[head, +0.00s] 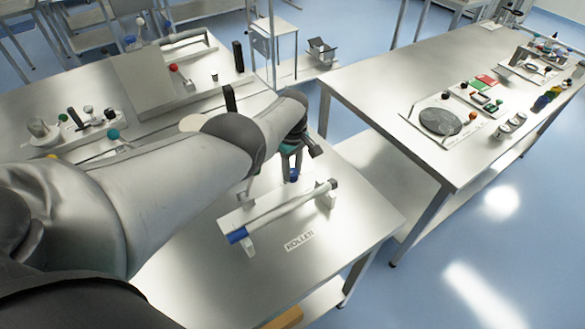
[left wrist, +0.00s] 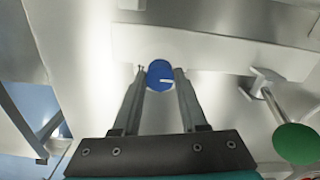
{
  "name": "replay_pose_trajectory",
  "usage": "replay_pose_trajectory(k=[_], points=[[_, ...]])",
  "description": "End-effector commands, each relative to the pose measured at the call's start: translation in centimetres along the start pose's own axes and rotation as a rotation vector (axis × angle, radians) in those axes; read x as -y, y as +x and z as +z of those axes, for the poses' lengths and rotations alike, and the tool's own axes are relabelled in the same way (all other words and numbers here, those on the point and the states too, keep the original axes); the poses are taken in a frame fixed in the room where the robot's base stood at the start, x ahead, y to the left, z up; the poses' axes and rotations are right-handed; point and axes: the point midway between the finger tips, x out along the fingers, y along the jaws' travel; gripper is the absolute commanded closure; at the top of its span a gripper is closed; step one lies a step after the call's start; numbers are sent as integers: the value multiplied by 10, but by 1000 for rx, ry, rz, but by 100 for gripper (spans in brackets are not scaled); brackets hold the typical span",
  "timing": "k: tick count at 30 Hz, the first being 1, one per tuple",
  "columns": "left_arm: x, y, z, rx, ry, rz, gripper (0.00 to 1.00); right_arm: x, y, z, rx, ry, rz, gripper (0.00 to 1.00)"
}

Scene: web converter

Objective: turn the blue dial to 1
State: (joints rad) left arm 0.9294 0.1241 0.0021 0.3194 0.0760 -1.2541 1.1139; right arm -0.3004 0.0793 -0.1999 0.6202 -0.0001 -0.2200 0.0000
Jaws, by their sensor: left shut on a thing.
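The blue dial (head: 294,175) sits on the near metal table behind the roller, under my left gripper (head: 291,160). In the left wrist view the blue dial (left wrist: 159,74) is round, with a short pale mark pointing towards the right. The two fingers of my left gripper (left wrist: 160,82) stand on either side of its rim and are shut on it. No numbers around the dial can be read. In the head view the fingers and my forearm hide part of the dial and its surroundings. My right gripper is in neither view.
A white roller (head: 285,207) with a blue end (head: 237,235) lies in front of the dial, beside a ROLLER label (head: 299,241). A green ball (left wrist: 295,143) on a rod shows at right in the wrist view. Another table (head: 365,95) stands at right.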

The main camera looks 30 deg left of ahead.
Motion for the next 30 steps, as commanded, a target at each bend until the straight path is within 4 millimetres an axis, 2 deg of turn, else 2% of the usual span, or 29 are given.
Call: replay_pose_trajectory(k=[14,15,22,30], points=[[-1,-1,-1,-1,-14,3,100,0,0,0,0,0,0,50],[-1,-1,-1,-1,-14,3,53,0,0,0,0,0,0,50],[0,-1,0,0,-13,2,28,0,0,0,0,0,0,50],[0,-1,0,0,-12,1,28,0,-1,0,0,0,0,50]])
